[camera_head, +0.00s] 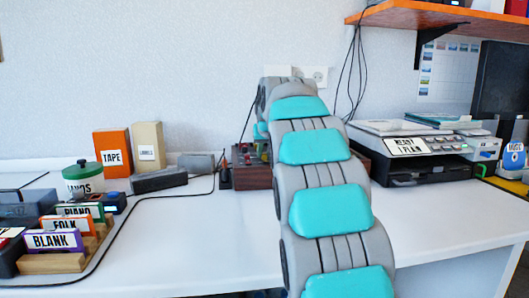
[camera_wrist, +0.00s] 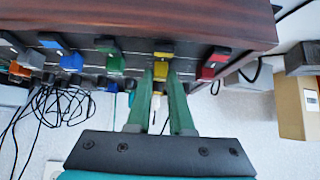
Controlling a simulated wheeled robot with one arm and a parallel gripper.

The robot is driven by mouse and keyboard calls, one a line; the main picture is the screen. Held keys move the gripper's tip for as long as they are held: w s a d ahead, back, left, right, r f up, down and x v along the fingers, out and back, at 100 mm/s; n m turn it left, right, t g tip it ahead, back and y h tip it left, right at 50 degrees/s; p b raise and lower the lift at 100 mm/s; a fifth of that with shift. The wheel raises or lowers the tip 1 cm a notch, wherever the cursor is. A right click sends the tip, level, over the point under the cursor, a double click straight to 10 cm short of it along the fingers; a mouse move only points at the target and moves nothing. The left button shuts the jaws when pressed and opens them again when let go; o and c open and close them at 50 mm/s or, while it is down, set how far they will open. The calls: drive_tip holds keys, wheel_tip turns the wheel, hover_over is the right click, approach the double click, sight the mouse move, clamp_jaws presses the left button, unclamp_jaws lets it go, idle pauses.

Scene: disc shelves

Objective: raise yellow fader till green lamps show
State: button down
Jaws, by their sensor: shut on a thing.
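My gripper (camera_wrist: 161,82) shows in the wrist view as two green fingers shut on the yellow fader (camera_wrist: 163,48). Part of the yellow cap shows between and beyond the fingertips. The green fader (camera_wrist: 108,46) is on one side of it and the red fader (camera_wrist: 214,60) on the other. In the head view, the wooden-sided fader box (camera_head: 252,178) stands at the back of the desk, largely hidden by my arm. My gripper is hidden there too. I cannot make out any lit green lamps in either view.
A blue fader (camera_wrist: 66,56) sits farther left in the wrist view, with black cables beneath it. In the head view a printer (camera_head: 425,150) stands right of my arm. Labelled dividers (camera_head: 60,225) and boxes stand left. The desk front is clear.

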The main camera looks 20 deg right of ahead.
drive_tip(key=shift+w+d+r+p, duration=0.1)
drive_tip(key=shift+w+d+p, duration=0.1)
drive_tip(key=shift+w+p, duration=0.35)
drive_tip(key=shift+w+d+p, duration=0.2)
drive_tip(key=shift+w, duration=0.5)
drive_tip(key=c, duration=0.8)
unclamp_jaws()
drive_tip(key=shift+s, duration=0.1)
drive_tip(key=v, duration=0.7)
drive_tip(key=shift+a+r, duration=0.1)
drive_tip(key=shift+s+r, duration=0.1)
drive_tip(key=shift+s, duration=0.15)
